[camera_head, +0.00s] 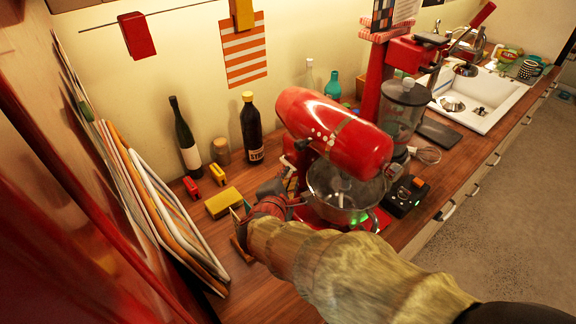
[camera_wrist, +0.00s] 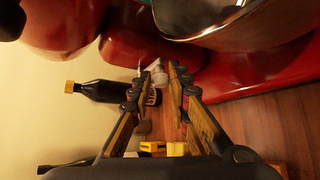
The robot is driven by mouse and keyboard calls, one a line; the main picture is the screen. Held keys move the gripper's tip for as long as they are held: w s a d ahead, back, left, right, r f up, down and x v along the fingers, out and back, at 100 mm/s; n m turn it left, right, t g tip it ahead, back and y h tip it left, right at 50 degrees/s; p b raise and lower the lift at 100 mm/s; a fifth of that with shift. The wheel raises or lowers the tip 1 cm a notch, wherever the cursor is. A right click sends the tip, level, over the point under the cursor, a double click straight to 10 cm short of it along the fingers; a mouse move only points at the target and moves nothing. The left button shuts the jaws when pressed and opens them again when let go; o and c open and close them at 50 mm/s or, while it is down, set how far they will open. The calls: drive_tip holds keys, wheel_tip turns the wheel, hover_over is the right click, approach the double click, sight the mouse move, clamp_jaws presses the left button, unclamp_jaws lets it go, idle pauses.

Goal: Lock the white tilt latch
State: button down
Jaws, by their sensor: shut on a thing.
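The red stand mixer (camera_head: 335,130) stands on the wooden counter, with its metal bowl (camera_head: 345,195) under its head. The white tilt latch (camera_wrist: 158,73) is a small pale part on the side of the mixer, seen between my fingertips in the wrist view. My gripper (camera_wrist: 164,80) is closed on it, with one finger on each side. In the head view my gripper (camera_head: 268,198) is at the near left side of the mixer, and my forearm covers the front of the base. The latch's exact position is hard to tell, as the fingers partly hide it.
A dark bottle with a yellow cap (camera_head: 252,128) and a wine bottle (camera_head: 185,138) stand behind. A yellow block (camera_head: 223,203) lies left of my gripper. Boards (camera_head: 150,205) lean at the left. A black scale-like device (camera_head: 406,196) and a blender (camera_head: 403,105) are to the right.

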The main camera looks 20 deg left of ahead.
drive_tip(key=c, duration=1.7)
unclamp_jaws()
drive_tip(key=shift+o, duration=0.2)
drive_tip(key=shift+s, duration=0.15)
drive_tip(key=v, duration=1.2)
drive_tip(key=shift+d+r, duration=0.2)
drive_tip(key=shift+d, duration=0.25)
drive_tip(key=shift+d, duration=0.1)
